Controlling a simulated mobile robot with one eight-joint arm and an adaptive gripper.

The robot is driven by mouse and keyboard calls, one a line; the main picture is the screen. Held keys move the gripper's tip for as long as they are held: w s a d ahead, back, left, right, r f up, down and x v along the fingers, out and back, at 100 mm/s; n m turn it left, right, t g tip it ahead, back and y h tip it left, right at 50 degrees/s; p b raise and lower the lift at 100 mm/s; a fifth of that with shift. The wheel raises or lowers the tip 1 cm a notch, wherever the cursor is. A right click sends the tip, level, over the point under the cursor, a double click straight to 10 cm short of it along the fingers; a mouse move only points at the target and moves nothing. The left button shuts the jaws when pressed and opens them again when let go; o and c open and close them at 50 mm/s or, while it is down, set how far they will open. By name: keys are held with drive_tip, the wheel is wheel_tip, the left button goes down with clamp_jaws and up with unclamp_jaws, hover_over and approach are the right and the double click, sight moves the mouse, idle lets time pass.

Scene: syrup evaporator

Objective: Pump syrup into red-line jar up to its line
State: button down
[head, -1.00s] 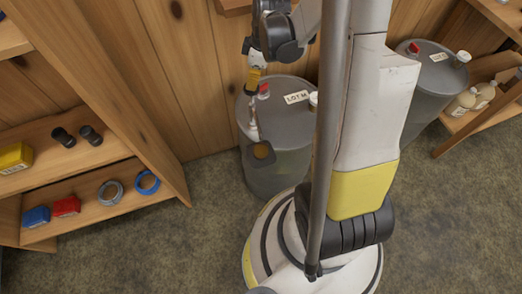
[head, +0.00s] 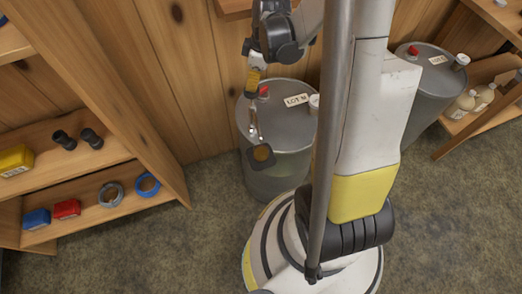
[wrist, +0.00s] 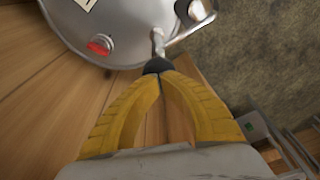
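My gripper (wrist: 157,68) has yellow fingers that converge on a small black knob (wrist: 156,66) at the end of a metal rod (wrist: 158,42). The rod joins a metal bar reaching over the rim of a grey drum (wrist: 130,20). In the head view, my gripper (head: 252,92) hangs at the left edge of this drum (head: 285,125), which has a red cap and a "LOT" label. Below the fingers is thin metalwork, and under it a small dark square piece with an amber middle (head: 263,153); I cannot tell if it is the jar. No red line is visible.
A second grey drum (head: 428,78) stands at the right, near a shelf with pale bottles (head: 484,97). A wooden shelf unit (head: 160,180) at the left holds tape rolls, small boxes and black fittings. Bare floor (head: 460,215) lies at the front right.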

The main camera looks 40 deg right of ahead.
drive_tip(key=shift+r, duration=0.3)
wheel_tip(320, 180, up, 6)
drive_tip(key=p, duration=0.4)
drive_tip(key=shift+p, duration=0.35)
idle(0.4)
drive_tip(key=s+a+r+m+t+h+b, duration=0.1)
drive_tip(key=s+a+r+m+t+b, duration=0.3)
drive_tip(key=s+a+r+m, duration=0.4)
drive_tip(key=s+a+r+t, duration=0.1)
drive_tip(key=s+a+r, duration=0.1)
drive_tip(key=a, duration=0.3)
drive_tip(key=shift+s+a+r+m+t+h, duration=0.2)
drive_tip(key=shift+s+a+m+t+h, duration=0.1)
drive_tip(key=shift+s+a+m, duration=0.1)
drive_tip(key=shift+w, duration=0.1)
